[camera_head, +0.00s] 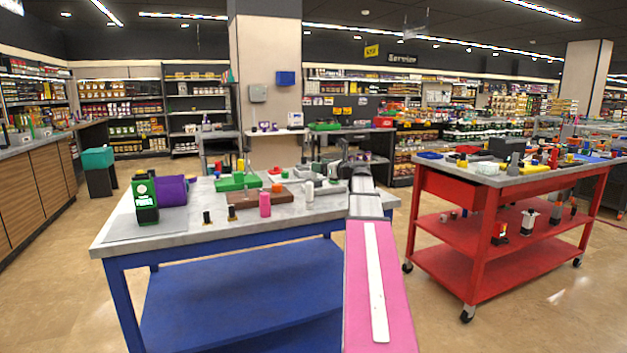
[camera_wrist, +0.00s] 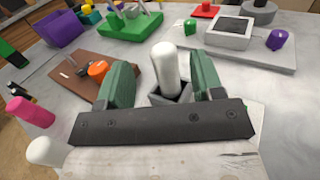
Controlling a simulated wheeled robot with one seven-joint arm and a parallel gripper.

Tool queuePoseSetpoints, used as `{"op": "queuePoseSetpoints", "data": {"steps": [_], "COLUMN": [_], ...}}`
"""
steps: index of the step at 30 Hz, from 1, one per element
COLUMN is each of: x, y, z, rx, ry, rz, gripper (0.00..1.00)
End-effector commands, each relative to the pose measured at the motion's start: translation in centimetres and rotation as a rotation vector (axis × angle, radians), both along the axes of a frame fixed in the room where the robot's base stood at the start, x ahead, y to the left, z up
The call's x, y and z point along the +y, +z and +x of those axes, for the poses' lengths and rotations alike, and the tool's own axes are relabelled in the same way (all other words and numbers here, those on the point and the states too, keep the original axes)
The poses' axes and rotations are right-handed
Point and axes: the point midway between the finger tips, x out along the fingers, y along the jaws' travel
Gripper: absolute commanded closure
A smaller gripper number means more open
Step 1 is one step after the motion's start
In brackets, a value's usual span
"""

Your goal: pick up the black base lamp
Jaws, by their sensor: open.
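The black base lamp (camera_wrist: 164,66) is a white, round-topped cylinder standing upright in a dark grey square base (camera_wrist: 172,95). It shows in the wrist view between the two green fingers of my gripper (camera_wrist: 161,76). The gripper is open, with a finger on each side of the lamp and visible gaps to both. The lower part of the base is partly hidden by the gripper's dark body. In the head view my gripper (camera_head: 343,168) is over the right part of the blue table, and I cannot clearly make out the lamp there.
A red cart (camera_head: 450,190) stands to the right. The table's front left is fairly clear.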

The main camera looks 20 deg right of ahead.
Motion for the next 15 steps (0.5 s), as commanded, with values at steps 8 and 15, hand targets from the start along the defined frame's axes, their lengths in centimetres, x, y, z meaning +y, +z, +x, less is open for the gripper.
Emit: {"op": "queuePoseSetpoints", "data": {"steps": [8, 15], "x": [0.9, 2.4], "y": [-0.2, -0.5], "z": [1.9, 4.8], "rx": [0.0, 0.0], "ry": [0.001, 0.001], "rz": [-0.001, -0.001], "gripper": [0.39, 0.39]}}
